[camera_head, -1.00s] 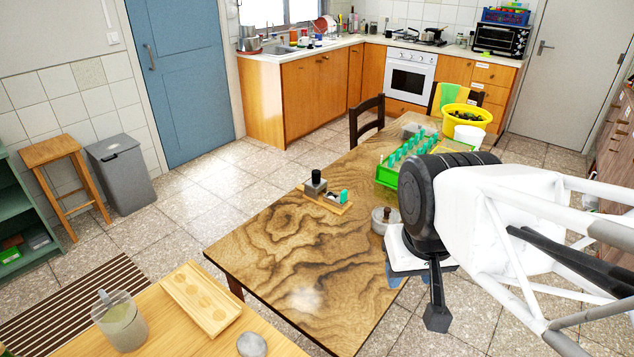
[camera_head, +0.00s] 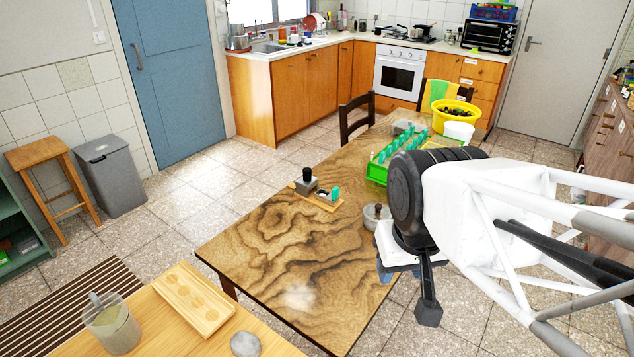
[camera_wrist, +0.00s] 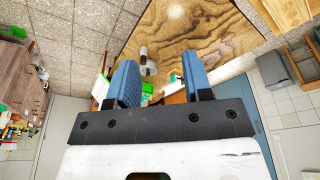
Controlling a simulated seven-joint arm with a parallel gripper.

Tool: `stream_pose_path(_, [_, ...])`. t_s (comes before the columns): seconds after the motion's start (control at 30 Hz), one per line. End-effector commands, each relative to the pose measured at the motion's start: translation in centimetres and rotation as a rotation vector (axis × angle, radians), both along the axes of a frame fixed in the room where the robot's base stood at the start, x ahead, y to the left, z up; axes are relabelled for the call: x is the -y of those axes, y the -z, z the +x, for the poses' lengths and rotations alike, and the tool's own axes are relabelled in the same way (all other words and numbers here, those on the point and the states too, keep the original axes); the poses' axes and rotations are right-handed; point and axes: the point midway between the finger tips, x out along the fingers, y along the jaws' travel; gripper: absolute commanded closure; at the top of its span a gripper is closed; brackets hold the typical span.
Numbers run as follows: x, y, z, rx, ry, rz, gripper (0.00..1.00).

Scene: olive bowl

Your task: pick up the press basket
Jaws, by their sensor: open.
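A small round grey container with a brown knob (camera_head: 376,217) stands on the patterned wooden table, close to the left of my gripper in the head view. It may be the press basket, but I cannot tell for sure. In the wrist view, a small pale and dark object (camera_wrist: 143,52) shows beyond the fingers; its identity is unclear. My gripper (camera_wrist: 160,75) has two blue fingers spread apart with nothing held between them. In the head view my gripper (camera_head: 398,268) hangs at the table's right edge, its fingertips partly hidden by my wrist.
The patterned table (camera_head: 290,250) has a clear front half. A small board (camera_head: 318,197) carries a dark-topped block and a green piece. A green crate (camera_head: 377,174) with green bottles, a yellow tub (camera_head: 456,122) and a chair (camera_head: 357,117) stand farther back. A nearer wooden table holds a jar (camera_head: 112,325).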

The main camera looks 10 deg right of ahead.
Motion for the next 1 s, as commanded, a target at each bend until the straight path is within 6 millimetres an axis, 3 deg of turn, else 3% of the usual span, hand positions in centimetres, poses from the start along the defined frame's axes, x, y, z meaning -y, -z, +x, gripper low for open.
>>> stream_pose_path(0.33, [0.0,-0.1,0.2,-0.001,0.002,0.0,0.53])
stream_pose_path(0.53, [0.0,-0.6,1.8,-0.007,0.02,0.005,0.53])
stream_pose_path(0.77, [0.1,-1.6,6.1,-0.024,0.068,0.016,0.53])
stream_pose_path(1.0, [0.3,-2.5,11.8,-0.043,0.134,0.03,0.53])
